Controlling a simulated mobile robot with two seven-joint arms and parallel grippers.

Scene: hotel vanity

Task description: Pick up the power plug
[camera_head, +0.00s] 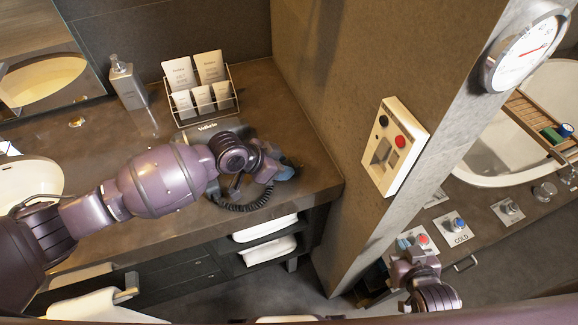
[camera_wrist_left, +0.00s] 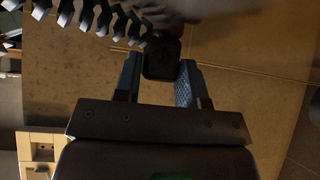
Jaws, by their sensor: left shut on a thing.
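The power plug (camera_wrist_left: 161,58) is a dark block between the two blue fingertips of my left gripper (camera_wrist_left: 160,85) in the left wrist view. The fingers are shut on it. Its black coiled cord (camera_wrist_left: 105,18) runs off to the upper left there. In the head view my left gripper (camera_head: 286,173) is above the right end of the counter, near the wall corner, and the coiled cord (camera_head: 246,206) hangs in a loop below the wrist. The plug itself is hard to make out there. My right gripper (camera_head: 406,246) is low at the right; its finger opening is unclear.
A beige wall panel (camera_head: 408,158) with a black and a red button and a recess is on the pillar to the right. A card rack (camera_head: 205,114) and a soap dispenser (camera_head: 128,86) stand on the counter (camera_head: 300,130). Towels (camera_head: 266,229) sit on shelves below.

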